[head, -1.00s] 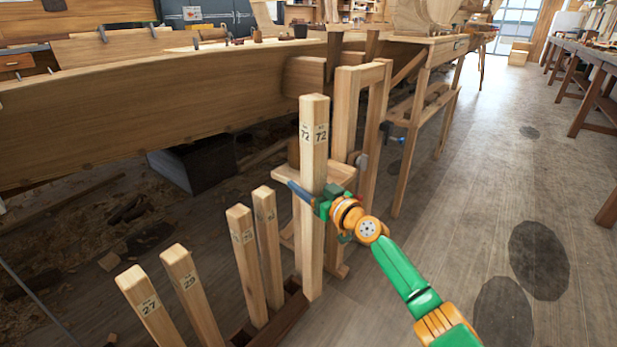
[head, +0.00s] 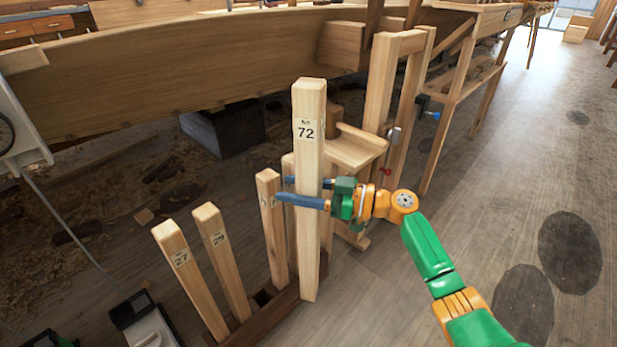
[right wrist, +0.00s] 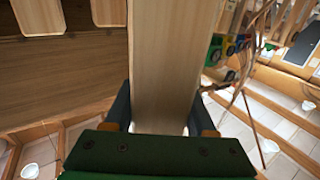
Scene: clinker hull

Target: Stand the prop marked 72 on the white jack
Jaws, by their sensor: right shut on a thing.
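The prop marked 72 (head: 309,105) is a tall pale wooden post, upright, its number plate facing me. My right gripper (head: 305,192) is shut on it around mid-height, the fingers on either side. In the right wrist view the prop (right wrist: 165,70) fills the space between the fingers. Its lower end overlaps the end of the dark wooden rack (head: 268,318) in the picture; I cannot tell whether it touches the rack or floor. A white and black object (head: 152,328) is cut off at the bottom left; I cannot tell whether it is the white jack. My left gripper is out of view.
Props marked 27 (head: 188,275) and 29 (head: 222,262) and others stand in the rack. The wooden hull (head: 200,65) runs across behind. A wooden trestle (head: 380,85) stands close behind the prop. Floor at right is open.

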